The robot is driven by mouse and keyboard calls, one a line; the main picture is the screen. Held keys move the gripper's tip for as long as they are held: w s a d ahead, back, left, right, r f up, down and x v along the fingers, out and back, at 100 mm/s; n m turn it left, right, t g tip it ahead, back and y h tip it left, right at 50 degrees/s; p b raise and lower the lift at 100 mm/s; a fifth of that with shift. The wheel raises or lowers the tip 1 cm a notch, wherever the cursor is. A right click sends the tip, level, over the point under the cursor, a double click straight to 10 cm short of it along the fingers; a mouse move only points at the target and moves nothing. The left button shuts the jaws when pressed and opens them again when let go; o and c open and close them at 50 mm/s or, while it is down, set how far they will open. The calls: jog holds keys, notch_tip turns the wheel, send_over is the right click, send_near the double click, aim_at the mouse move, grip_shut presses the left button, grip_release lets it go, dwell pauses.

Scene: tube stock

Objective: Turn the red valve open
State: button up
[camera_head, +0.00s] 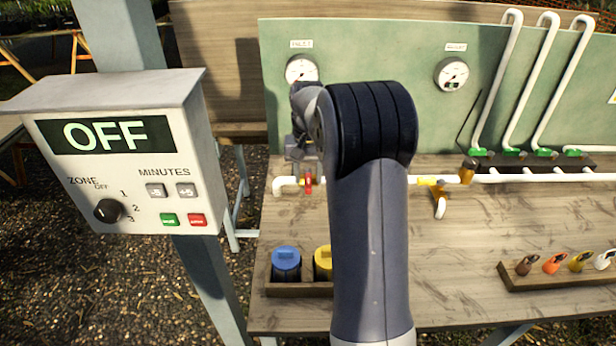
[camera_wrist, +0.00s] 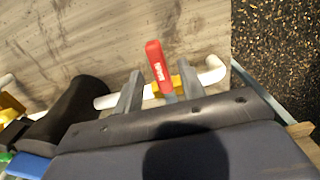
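The red valve handle (camera_head: 308,184) sits on a white pipe (camera_head: 287,184) at the left end of the bench, partly hidden by my arm in the head view. In the wrist view the red handle (camera_wrist: 157,62) points up the picture from a yellow valve body (camera_wrist: 183,87) on the white pipe (camera_wrist: 212,72). My gripper (camera_wrist: 160,74) is open. Its two grey fingers stand on either side of the handle, with visible gaps. I cannot tell how deep the handle lies between them. In the head view the gripper is mostly hidden behind my arm.
A control box (camera_head: 130,150) reading OFF stands at left. Blue (camera_head: 286,262) and yellow (camera_head: 323,262) lidded containers sit in a tray near the bench front. A wooden rack (camera_head: 545,278) holds several coloured tags.

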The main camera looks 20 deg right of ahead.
jog(key=shift+f, duration=0.6)
grip_shut()
